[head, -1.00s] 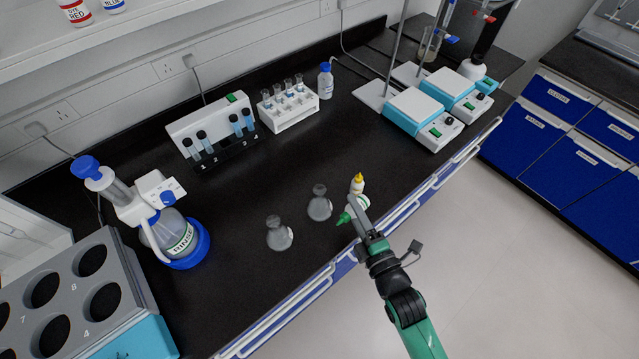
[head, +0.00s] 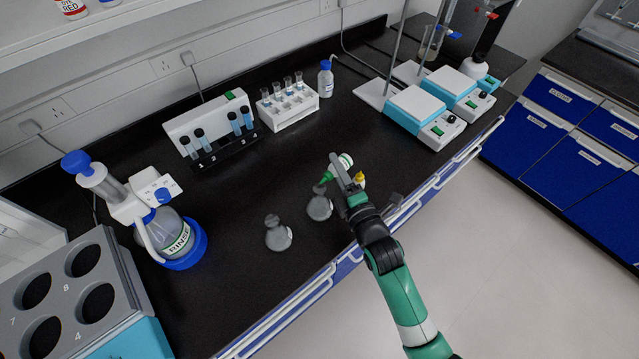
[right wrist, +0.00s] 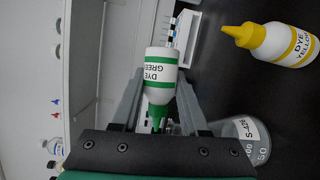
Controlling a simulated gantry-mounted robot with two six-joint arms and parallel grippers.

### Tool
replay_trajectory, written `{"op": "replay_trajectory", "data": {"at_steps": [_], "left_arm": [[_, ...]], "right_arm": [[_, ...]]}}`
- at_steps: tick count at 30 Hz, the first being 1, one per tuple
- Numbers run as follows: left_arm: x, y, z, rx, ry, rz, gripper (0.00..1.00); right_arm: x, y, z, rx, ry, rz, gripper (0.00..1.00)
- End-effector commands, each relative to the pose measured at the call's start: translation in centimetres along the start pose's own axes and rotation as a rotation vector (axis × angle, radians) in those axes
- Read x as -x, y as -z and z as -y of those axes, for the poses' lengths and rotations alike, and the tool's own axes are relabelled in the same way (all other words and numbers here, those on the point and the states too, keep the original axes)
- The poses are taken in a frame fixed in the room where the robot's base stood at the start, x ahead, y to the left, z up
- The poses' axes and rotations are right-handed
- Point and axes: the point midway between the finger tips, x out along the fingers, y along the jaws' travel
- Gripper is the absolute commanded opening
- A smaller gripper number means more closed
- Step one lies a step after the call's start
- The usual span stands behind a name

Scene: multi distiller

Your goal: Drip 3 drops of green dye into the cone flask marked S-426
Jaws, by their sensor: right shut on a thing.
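My right gripper (head: 345,171) is shut on the green dye bottle (head: 344,160), white with a green nozzle. The bottle is tilted, nozzle pointing down and left, just above the mouth of the right-hand cone flask (head: 319,208) in the head view. The bottle's label reads DYE GREEN in the right wrist view (right wrist: 161,72). A flask marked S-426 (right wrist: 246,146) shows there beside the gripper; it appears to be this flask. No drop is visible. A second cone flask (head: 278,237) stands to the left, its marking unreadable. My left gripper is not in view.
A yellow dye bottle (right wrist: 275,43) stands close by, mostly hidden behind my gripper in the head view. A RINSE bottle (head: 172,236) stands left. Tube racks (head: 290,112) and hotplates (head: 415,108) stand farther back. The bench edge has a rail (head: 290,312).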

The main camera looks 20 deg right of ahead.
Motion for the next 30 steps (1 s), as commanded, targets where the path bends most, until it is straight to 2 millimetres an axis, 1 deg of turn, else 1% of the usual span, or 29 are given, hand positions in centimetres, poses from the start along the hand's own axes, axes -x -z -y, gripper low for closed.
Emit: {"op": "replay_trajectory", "data": {"at_steps": [7, 12, 16, 30], "left_arm": [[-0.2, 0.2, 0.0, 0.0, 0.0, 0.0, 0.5], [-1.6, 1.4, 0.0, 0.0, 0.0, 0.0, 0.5], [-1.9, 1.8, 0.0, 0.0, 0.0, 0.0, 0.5], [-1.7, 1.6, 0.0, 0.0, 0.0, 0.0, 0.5]], "right_arm": [[0.0, 0.0, -0.2, 0.015, -0.001, 0.001, 0.13], [0.1, 0.1, -1.6, 0.198, -0.012, 0.007, 0.13], [0.1, 0.2, -1.8, 0.292, -0.019, 0.011, 0.13], [0.1, 0.3, -1.6, 0.3, -0.021, 0.012, 0.13]]}}
